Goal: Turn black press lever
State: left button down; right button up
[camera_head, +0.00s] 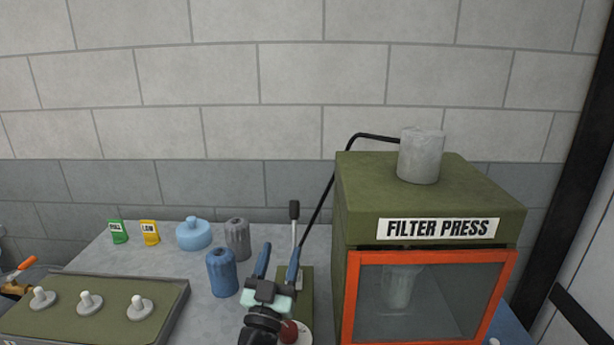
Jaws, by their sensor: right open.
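The black press lever (294,210) stands upright, with a black grip on a thin pale rod. It is to the left of the green filter press (430,190), near a narrow green base (306,310). My right gripper (279,256) comes up from the bottom centre with its two blue fingers spread. It looks open and empty. Its right fingertip appears just below the lever's rod in the picture; I cannot tell whether they touch. The gripper hides the lever's foot and part of the base. My left gripper is not in view.
The press has an orange-framed window (430,300) and a grey cylinder (420,155) on top. Blue and grey ribbed pieces (222,272) (237,238), a light blue bottle (194,234) and green and yellow tags (118,231) (149,232) stand left. A panel with white knobs (90,303) is front left.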

aim_at(294, 205)
jog(key=k+j, duration=0.15)
jog(key=k, duration=0.25)
jog(key=k+j, duration=0.1)
jog(key=k, duration=0.3)
